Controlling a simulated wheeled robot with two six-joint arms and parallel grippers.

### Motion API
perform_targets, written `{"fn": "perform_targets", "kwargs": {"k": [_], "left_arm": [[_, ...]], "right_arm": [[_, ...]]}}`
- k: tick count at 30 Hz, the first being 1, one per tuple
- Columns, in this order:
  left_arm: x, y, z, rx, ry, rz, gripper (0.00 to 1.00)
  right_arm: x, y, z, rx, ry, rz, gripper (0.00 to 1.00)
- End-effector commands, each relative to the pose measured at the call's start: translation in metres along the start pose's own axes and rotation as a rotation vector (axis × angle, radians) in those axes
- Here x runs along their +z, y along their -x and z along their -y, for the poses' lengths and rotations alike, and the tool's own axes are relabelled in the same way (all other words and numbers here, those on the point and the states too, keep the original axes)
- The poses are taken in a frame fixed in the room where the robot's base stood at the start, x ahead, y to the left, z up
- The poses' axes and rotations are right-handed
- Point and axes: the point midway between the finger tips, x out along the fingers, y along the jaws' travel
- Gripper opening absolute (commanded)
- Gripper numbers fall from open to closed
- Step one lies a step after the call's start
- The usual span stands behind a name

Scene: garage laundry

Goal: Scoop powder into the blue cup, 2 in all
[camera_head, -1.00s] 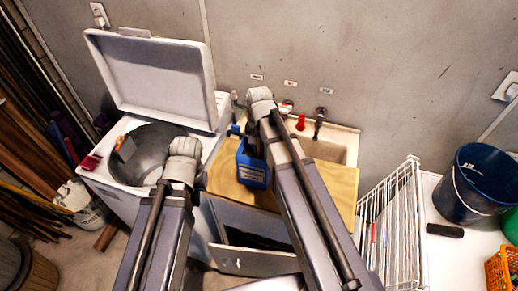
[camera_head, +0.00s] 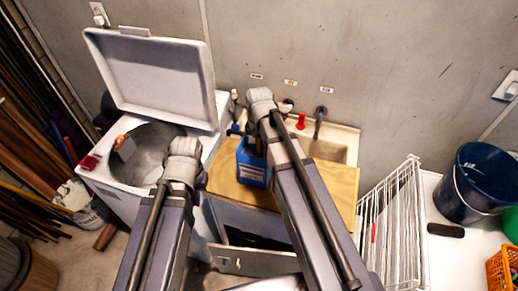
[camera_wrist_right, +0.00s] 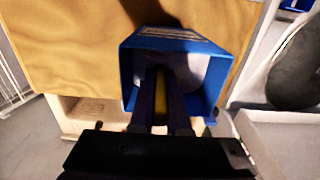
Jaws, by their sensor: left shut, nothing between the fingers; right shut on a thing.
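A blue open-topped box (camera_head: 253,165) stands on the wooden board over the sink cabinet. It also shows in the right wrist view (camera_wrist_right: 128,80), with pale material inside that looks like powder. My right gripper (camera_wrist_right: 161,76) reaches into its opening. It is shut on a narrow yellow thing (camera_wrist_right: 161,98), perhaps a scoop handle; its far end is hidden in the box. The right gripper is hidden behind my arm in the head view. My left arm is at the left, but its fingers are hidden. I cannot pick out a separate blue cup.
The wooden board (camera_head: 232,182) has bare room around the box. The sink (camera_head: 326,149) and taps are behind it. An open white washer (camera_head: 112,190) stands at the left, with a red item (camera_head: 90,162) on its rim. A white wire rack (camera_head: 398,225) and dark blue bucket (camera_head: 478,182) are right.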

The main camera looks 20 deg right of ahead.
Motion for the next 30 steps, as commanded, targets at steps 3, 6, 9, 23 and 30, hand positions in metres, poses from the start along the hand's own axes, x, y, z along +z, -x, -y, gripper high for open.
{"fn": "perform_targets", "kwargs": {"k": [3, 6, 9, 23, 30], "left_arm": [[0.001, 0.008, 0.001, 0.000, 0.000, 0.000, 0.00], [0.001, 0.017, 0.002, 0.000, 0.001, 0.000, 0.00], [0.002, 0.027, 0.003, 0.000, 0.002, 0.000, 0.00], [0.005, 0.071, 0.006, 0.001, -0.002, 0.002, 0.00], [0.006, 0.093, 0.009, 0.001, -0.001, 0.003, 0.00]], "right_arm": [[0.000, 0.008, 0.000, 0.000, 0.000, 0.000, 0.00], [0.000, 0.017, 0.000, 0.000, 0.000, 0.000, 0.00], [0.000, 0.028, 0.000, 0.000, 0.000, 0.000, 0.00], [0.000, 0.071, 0.000, 0.000, 0.000, 0.000, 0.00], [0.000, 0.094, 0.000, 0.000, 0.000, 0.000, 0.00]]}}
